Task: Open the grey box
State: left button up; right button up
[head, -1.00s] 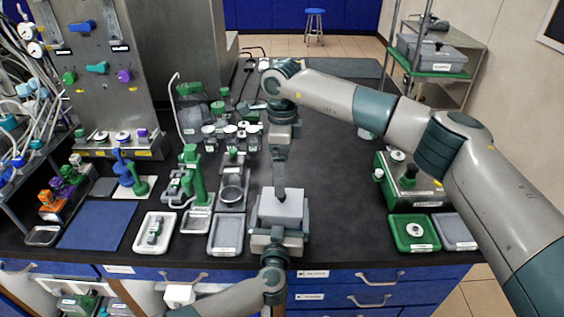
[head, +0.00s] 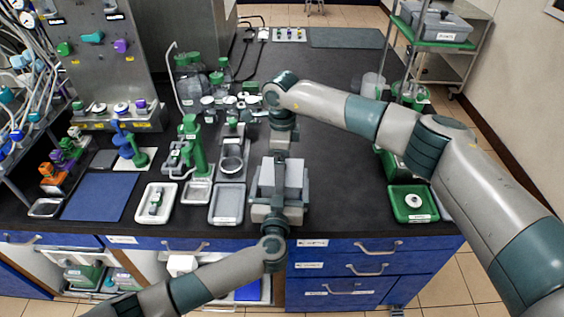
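A light grey box (head: 281,176) sits near the front edge of the dark bench, in the middle of the head view. My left gripper (head: 278,208) is at its near side, coming from the front edge. My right gripper (head: 281,153) is above its far side, reaching down. Both grippers appear very close to the box or touching it. Their fingers are largely hidden, so I cannot tell whether either grips it. I see no clear gap between lid and body.
A grey tray (head: 228,205) lies just left of the box, and a white tray (head: 156,203) further left. A green tray (head: 412,204) lies to the right, with bare bench between. Another grey container (head: 437,24) stands on the trolley at the back right.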

jog(key=c, duration=1)
jog(key=shift+r, duration=0.15)
